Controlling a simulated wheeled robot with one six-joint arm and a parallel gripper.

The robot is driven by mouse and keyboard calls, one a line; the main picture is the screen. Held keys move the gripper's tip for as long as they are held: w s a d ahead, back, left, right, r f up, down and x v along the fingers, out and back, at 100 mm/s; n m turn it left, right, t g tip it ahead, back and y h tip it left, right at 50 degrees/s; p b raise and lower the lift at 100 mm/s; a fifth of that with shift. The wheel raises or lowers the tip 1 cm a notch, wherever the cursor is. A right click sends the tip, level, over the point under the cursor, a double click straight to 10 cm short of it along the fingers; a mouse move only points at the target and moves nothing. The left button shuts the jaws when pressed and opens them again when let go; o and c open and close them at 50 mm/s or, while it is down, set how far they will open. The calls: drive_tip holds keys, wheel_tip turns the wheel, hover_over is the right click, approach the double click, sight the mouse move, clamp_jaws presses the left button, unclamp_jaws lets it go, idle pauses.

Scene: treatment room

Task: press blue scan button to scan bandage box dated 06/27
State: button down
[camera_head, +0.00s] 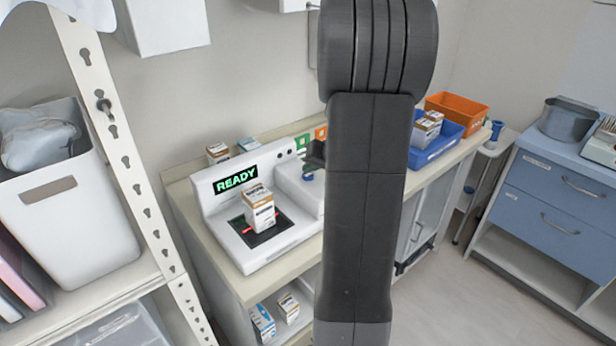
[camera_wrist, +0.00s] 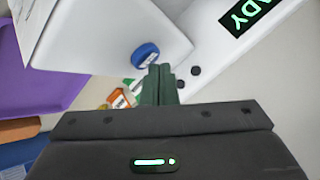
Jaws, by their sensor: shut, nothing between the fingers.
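The white scanner (camera_head: 270,240) stands on the counter, and its display (camera_head: 235,179) reads READY in green. A white and brown bandage box (camera_head: 259,207) stands upright on its dark scan pad; its date is too small to read. The blue scan button (camera_wrist: 145,55) is on the scanner's raised right part, and shows partly in the head view (camera_head: 308,176). My gripper (camera_wrist: 159,84) is shut and empty, with its fingertips beside the button in the wrist view. In the head view my gripper (camera_head: 314,154) is just above the button, partly hidden by my arm. I cannot tell whether they touch.
Behind the scanner stand more small boxes (camera_head: 217,152) and green and orange signs (camera_head: 302,141). A blue bin (camera_head: 437,146) with boxes and an orange bin (camera_head: 458,110) are at the right end of the counter. A shelf upright (camera_head: 112,130) stands at left.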

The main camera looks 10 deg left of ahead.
sight(311, 177)
drive_tip(key=shift+f+b, duration=0.4)
drive_tip(key=shift+b, duration=0.2)
idle(0.6)
drive_tip(key=shift+r, duration=0.15)
drive_tip(key=shift+r+p, duration=0.35)
drive_tip(key=shift+r, duration=0.35)
drive_tip(key=shift+r, duration=0.1)
drive_tip(key=shift+r+p, duration=1.35)
drive_tip(key=shift+r, duration=1.1)
drive_tip(key=shift+f, duration=0.15)
drive_tip(key=shift+f+b, duration=0.35)
drive_tip(key=shift+f, duration=0.15)
drive_tip(key=shift+p, duration=0.7)
